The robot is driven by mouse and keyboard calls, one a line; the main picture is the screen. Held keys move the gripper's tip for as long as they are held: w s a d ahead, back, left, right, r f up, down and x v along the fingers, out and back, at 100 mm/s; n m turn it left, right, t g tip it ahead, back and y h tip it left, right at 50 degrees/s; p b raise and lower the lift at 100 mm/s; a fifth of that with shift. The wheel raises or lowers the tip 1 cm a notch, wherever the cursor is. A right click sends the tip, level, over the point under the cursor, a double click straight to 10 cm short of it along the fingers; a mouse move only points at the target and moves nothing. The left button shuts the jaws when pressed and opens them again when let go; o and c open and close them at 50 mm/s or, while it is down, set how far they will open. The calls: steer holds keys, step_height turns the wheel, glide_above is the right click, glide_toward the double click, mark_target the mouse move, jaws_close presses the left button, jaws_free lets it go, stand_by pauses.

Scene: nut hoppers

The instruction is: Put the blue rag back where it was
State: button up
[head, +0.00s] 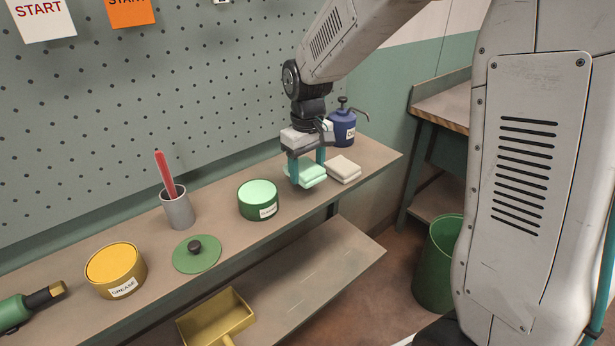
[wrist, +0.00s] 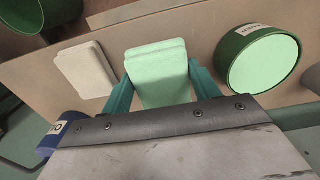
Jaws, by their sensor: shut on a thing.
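My gripper (head: 307,174) is shut on a folded mint-green rag (head: 311,172), with one teal finger on either side of it. The wrist view also shows this rag (wrist: 157,72) between the fingers. It looks pale green rather than clearly blue, and no other blue rag is in view. The rag is at or just above the upper shelf; I cannot tell whether it touches. A folded beige rag (head: 343,169) lies on the shelf just to its right, apart from it, and shows left of the gripper in the wrist view (wrist: 86,69).
On the shelf (head: 226,206) stand an open green tin (head: 259,203), its likely lid (head: 197,254), a yellow grease tin (head: 115,272), a grey cup (head: 178,209) and a blue oil can (head: 342,127). A yellow scoop (head: 216,318) sits lower. A green bin (head: 436,265) stands right.

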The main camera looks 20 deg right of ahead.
steer(key=shift+w+d, duration=0.1)
steer(key=shift+w, duration=0.15)
steer(key=shift+f, duration=1.75)
steer(key=shift+f, duration=0.15)
steer(key=o, duration=1)
